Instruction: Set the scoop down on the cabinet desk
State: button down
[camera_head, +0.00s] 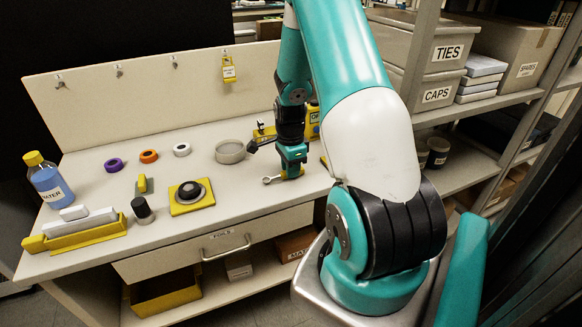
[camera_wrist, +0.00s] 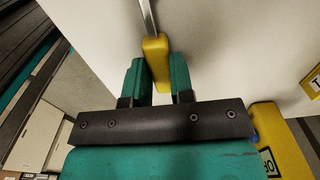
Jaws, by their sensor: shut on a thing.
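The scoop shows a yellow handle (camera_wrist: 155,62) and a thin metal shaft in the wrist view. My gripper (camera_wrist: 157,80) is shut on the handle, one teal finger on each side. In the head view, my gripper (camera_head: 291,172) is low over the right part of the white cabinet desk (camera_head: 240,190). The scoop's metal end (camera_head: 271,180) points left from it, near the front edge. The scoop lies close to the desk top; I cannot tell whether it touches. Part of the handle is hidden by the fingers.
A round grey dish (camera_head: 230,152) stands left of my gripper, and a yellow device (camera_head: 264,134) is behind it. A yellow pad with a dark disc (camera_head: 191,194) lies farther left. Shelves with bins (camera_head: 437,95) stand at right. Bare desk lies between pad and scoop.

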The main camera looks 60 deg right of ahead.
jog(key=shift+f, duration=0.1)
jog(key=c, duration=1)
grip_release()
